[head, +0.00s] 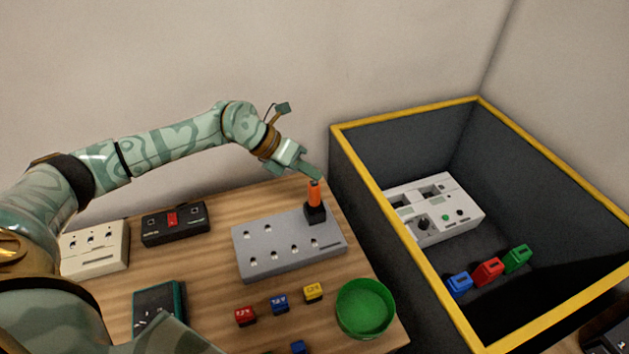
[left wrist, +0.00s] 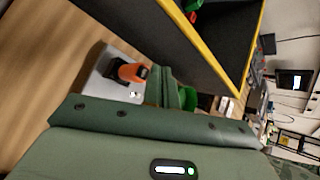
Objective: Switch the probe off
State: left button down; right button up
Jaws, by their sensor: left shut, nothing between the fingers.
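An orange-handled piece with a black base (head: 314,194), possibly the probe, stands upright at the right end of a grey panel (head: 284,258) on the wooden table. Its switch cannot be made out. My left gripper (head: 312,173) is shut and empty, its fingertips at the top of the orange handle; whether they touch it I cannot tell. In the left wrist view the orange handle (left wrist: 131,70) shows just beside the gripper fingers (left wrist: 163,88), above the grey panel (left wrist: 103,82). My right gripper is not in view.
Beige (head: 95,248) and black (head: 175,223) switch boxes and a dark teal device (head: 158,300) lie left. Small coloured blocks and a green bowl (head: 365,308) lie in front. A yellow-rimmed dark crate (head: 435,276) stands right, holding a white panel (head: 448,216) and coloured blocks.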

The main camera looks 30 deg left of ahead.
pick_arm(q)
notch_tip(320, 180, up, 6)
jog(key=p, duration=0.4)
jog(key=shift+p, duration=0.35)
